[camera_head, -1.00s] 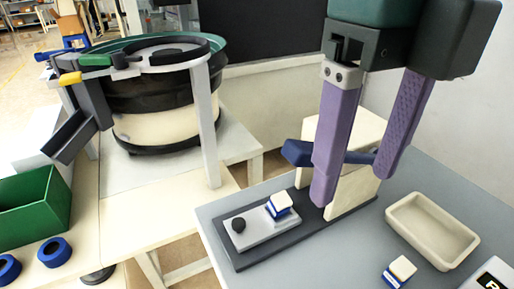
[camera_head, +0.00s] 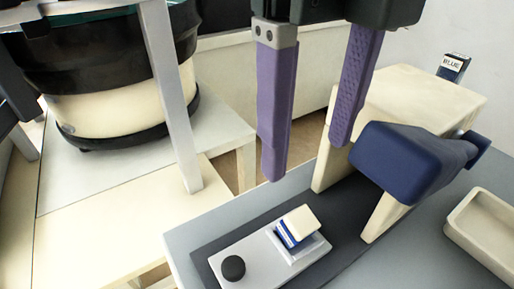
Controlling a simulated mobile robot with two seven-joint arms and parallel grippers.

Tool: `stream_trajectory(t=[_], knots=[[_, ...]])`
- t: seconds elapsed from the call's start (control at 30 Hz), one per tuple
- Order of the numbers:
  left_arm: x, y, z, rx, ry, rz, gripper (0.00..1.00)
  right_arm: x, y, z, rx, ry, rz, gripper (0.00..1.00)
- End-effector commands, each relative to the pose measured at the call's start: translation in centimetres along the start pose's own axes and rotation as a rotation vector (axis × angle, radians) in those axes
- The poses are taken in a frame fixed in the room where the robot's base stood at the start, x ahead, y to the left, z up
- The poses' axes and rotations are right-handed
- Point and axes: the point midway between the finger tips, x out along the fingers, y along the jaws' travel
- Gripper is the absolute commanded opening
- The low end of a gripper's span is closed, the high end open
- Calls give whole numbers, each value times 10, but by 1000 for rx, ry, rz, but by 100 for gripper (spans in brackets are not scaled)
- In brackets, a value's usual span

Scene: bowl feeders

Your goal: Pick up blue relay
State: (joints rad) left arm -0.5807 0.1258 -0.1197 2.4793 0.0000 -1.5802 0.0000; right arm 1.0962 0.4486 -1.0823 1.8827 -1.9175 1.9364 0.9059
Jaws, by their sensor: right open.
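The blue relay (camera_head: 287,236), a small block with a cream-white top and a blue-and-white lower part, sits in a raised holder on the light grey plate (camera_head: 240,255). My right gripper (camera_head: 306,162) hangs from the top of the view with its two purple fingers spread wide and nothing between them. Its fingertips are above and behind the relay in the picture, apart from it. My left gripper is not in view.
Right of the relay stands a cream fixture (camera_head: 420,95) with a dark blue body (camera_head: 405,160) jutting forward. A cream tray (camera_head: 485,225) lies at right. A bowl feeder (camera_head: 110,95) stands at left.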

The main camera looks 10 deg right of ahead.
Motion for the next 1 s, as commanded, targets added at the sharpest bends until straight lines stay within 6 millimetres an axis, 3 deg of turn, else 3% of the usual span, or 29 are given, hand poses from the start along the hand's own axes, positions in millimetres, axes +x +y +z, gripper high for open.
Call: stream_trajectory(t=[0.03,0.53,0.73,1.0], knots=[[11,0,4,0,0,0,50,11,0,0,0,0,0,72],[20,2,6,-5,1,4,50,67,0,-1,2,3,1,72],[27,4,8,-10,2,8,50,100,0,-3,2,3,0,72],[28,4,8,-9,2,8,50,109,0,-2,0,-1,0,72]])
